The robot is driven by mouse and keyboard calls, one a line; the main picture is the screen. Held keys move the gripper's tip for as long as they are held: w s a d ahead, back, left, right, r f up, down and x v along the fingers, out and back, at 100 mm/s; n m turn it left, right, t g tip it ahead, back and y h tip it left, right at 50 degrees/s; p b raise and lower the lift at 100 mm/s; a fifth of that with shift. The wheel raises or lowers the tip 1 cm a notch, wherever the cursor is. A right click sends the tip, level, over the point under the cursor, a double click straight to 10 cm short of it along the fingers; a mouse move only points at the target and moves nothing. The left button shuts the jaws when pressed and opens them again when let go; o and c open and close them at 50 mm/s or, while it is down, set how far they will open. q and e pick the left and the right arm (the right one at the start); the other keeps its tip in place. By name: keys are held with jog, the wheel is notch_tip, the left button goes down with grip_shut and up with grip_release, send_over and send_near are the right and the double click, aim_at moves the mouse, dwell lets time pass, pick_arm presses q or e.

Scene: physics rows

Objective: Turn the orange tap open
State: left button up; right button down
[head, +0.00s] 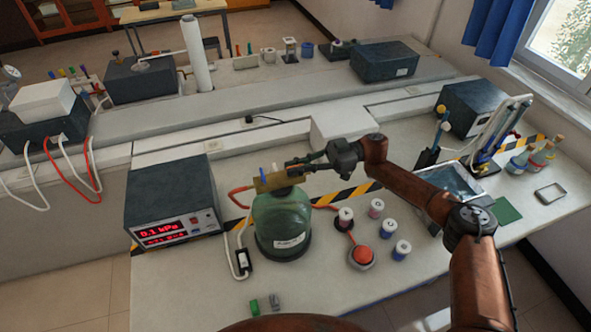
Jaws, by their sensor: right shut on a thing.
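A green domed vessel (281,222) with a white label stands on the bench, left of the picture's middle. The orange-yellow tap (270,182) sits on top of it, partly covered by my gripper. My right gripper (293,166) reaches in from the right and is shut on the tap at its upper right side. The exact grip and the handle's angle are too small to tell. My left gripper is not in view.
A dark meter box (174,200) with red digits reading 0.1 kPa stands left of the vessel. Several small capped jars (376,208) and a red button (362,255) stand to its right.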

dwell(0.3)
jog(key=c, duration=2.1)
grip_release()
jog(key=v, duration=1.2)
